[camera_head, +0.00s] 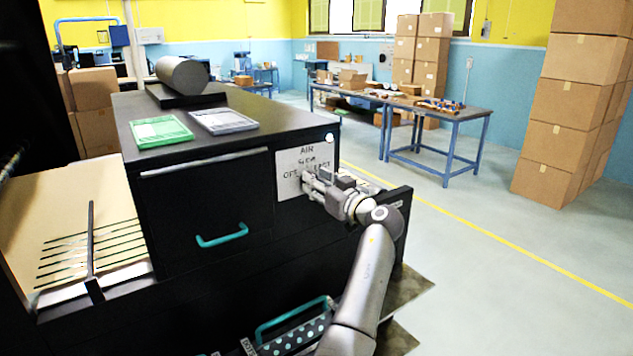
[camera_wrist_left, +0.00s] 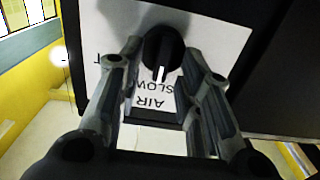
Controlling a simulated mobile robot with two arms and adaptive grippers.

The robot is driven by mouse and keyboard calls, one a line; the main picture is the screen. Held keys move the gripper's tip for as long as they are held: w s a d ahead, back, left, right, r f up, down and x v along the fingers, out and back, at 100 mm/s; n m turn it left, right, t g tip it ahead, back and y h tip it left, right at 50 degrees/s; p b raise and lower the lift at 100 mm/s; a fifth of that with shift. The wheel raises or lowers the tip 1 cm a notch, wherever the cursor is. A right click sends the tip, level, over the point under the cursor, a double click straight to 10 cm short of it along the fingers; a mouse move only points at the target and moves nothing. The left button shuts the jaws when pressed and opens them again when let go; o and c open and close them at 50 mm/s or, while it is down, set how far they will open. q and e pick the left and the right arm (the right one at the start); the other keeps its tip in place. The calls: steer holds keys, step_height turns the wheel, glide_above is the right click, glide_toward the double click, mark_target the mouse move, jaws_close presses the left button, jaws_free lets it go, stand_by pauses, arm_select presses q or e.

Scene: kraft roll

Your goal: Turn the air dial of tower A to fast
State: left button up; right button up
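The white air panel (camera_head: 289,162) is on the front of a black cabinet, with AIR, SLOW, OFF and partly covered FAST lettering. In the left wrist view the panel (camera_wrist_left: 112,17) appears upside down. The black air dial (camera_wrist_left: 158,46) has a white pointer directed at SLOW. My left gripper (camera_head: 308,180) is at the panel and hides the dial in the head view. In the left wrist view its fingers (camera_wrist_left: 162,52) are apart, one on each side of the dial; I cannot tell whether they touch it. My right gripper is not in view.
The black cabinet (camera_head: 205,190) has a teal-handled drawer (camera_head: 222,238). Green (camera_head: 160,131) and grey (camera_head: 222,121) trays and a dark roll (camera_head: 182,75) are on top. A lower teal handle (camera_head: 292,315) is near my arm. Stacked cartons (camera_head: 572,100) and a blue-legged table (camera_head: 455,115) stand farther off.

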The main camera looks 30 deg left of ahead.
arm_select(q)
steer(key=shift+a, duration=0.1)
jaws_close()
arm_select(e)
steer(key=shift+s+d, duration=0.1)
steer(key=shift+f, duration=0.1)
arm_select(q)
steer(key=shift+w+d+f+m, duration=0.1)
steer(key=shift+w+m, duration=0.05)
steer(key=shift+m, duration=1.8)
steer(key=shift+w+d+r+m, duration=0.1)
steer(key=shift+w+m, duration=0.05)
steer(key=shift+m, duration=1.85)
steer(key=shift+w+f+m, duration=0.1)
steer(key=shift+w+m, duration=0.05)
steer(key=shift+m, duration=1.8)
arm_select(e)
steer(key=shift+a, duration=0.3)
